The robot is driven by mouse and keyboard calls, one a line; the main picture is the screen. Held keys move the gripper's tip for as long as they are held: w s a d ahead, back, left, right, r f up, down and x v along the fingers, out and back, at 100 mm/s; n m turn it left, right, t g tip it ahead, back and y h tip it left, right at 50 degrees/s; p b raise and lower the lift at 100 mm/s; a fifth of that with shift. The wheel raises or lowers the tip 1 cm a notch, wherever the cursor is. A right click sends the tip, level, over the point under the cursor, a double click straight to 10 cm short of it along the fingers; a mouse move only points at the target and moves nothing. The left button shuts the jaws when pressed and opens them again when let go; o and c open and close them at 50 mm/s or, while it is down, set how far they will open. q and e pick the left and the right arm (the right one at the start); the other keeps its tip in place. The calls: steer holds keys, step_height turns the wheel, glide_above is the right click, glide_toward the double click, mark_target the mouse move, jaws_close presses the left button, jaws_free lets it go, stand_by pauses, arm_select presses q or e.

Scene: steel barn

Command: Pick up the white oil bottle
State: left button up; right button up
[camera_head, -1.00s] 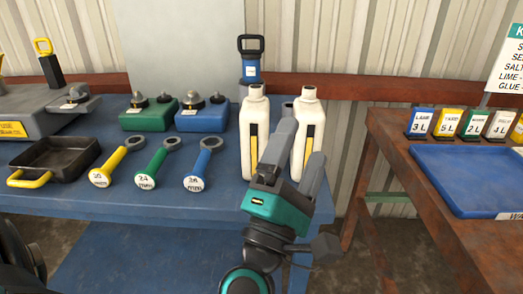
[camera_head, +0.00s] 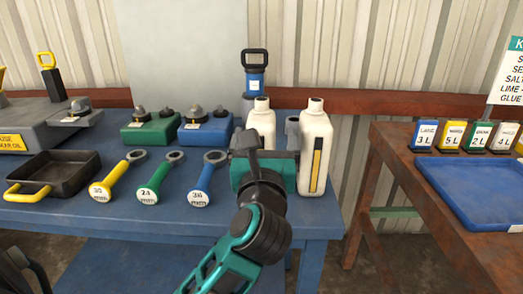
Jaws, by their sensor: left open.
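Two white oil bottles stand upright at the right end of the blue bench (camera_head: 150,225). The left white bottle (camera_head: 262,118) shows only its neck and shoulders. My left gripper (camera_head: 262,152) hides its lower part. The right white bottle (camera_head: 315,140) shows a yellow and black strip down its front and stands just right of the gripper. My left gripper is open, seen from behind, in front of the left bottle. I cannot tell whether its fingers touch either bottle.
A blue-labelled canister with a black handle (camera_head: 255,75) stands behind the bottles. Yellow, green and blue wrenches (camera_head: 207,185) and a black pan (camera_head: 52,172) lie to the left. A brown table (camera_head: 400,165) with a blue tray (camera_head: 465,185) is at right, across a gap.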

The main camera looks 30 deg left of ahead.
arm_select(q)
steer(key=shift+s+a+x, duration=0.1)
steer(key=shift+a+x, duration=0.1)
steer(key=shift+x, duration=1.15)
steer(key=shift+s+a+x, duration=0.1)
steer(key=shift+a+x, duration=0.1)
steer(key=shift+x, duration=1.2)
steer(key=shift+d+f, duration=0.1)
steer(key=shift+f, duration=0.05)
jaws_close()
